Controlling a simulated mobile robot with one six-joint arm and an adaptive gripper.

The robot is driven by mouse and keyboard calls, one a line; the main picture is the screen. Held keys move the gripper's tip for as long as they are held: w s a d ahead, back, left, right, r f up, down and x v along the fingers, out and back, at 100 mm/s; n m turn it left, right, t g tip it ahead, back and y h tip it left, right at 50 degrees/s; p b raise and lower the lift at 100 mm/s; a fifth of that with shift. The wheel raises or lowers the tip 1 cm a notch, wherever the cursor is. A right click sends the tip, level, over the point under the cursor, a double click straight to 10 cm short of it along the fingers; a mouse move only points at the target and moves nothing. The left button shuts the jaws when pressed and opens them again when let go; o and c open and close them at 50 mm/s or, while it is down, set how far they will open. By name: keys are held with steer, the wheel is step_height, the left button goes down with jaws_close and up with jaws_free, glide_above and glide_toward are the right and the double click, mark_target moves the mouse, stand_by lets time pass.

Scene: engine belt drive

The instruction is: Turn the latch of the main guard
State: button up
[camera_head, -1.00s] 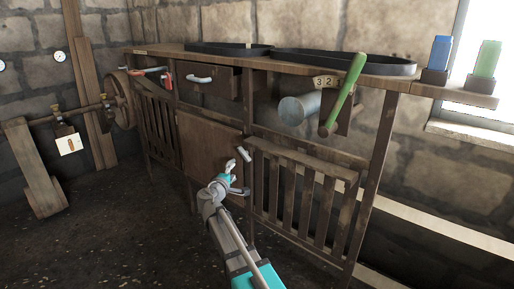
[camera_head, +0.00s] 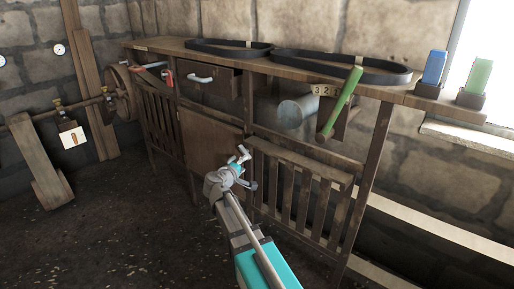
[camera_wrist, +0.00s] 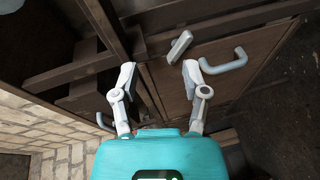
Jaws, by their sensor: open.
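The main guard is a brown wooden panel (camera_head: 208,140) in the middle of the bench front. Its latch shows in the wrist view as a short pale grey bar (camera_wrist: 180,45), slanted, near the panel's edge. A grey U-shaped handle (camera_wrist: 226,63) sits beside it on the panel. My gripper (camera_wrist: 160,72) is open and empty, with the latch ahead of it and closer to the right finger; no contact is visible. In the head view my gripper (camera_head: 240,160) overlaps the latch area and partly hides it.
A slatted guard (camera_head: 295,200) stands right of the panel. Above are a drawer with a white handle (camera_head: 199,79), a grey cylinder (camera_head: 297,112) and a green lever (camera_head: 343,103). Black belts (camera_head: 342,67) lie on the bench top. The floor in front is clear.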

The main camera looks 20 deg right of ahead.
steer(key=s+d+r+m+g+y+p, duration=0.2)
steer(key=s+r+p, duration=0.8)
steer(key=p, duration=0.8)
steer(key=shift+s+r+m+g+y+p, duration=0.15)
steer(key=shift+r+m+g+y+p, duration=0.3)
steer(key=shift+m+g, duration=1.2)
steer(key=shift+d+f+n+g, duration=0.1)
steer(key=shift+n+g, duration=0.15)
steer(key=w+a+f+m+t+h+b, duration=0.1)
steer(key=w+a+f+t+h+b, duration=0.1)
steer(key=w+f+b, duration=0.6)
steer(key=w+a+f+m+t+h+b, duration=0.2)
steer(key=w+a+f+h+b, duration=0.3)
steer(key=b, duration=1.6)
steer(key=w+a+f, duration=0.1)
steer(key=w+f, duration=0.3)
steer(key=w, duration=0.1)
steer(key=shift+w+a+m, duration=0.3)
steer(key=shift+a, duration=0.1)
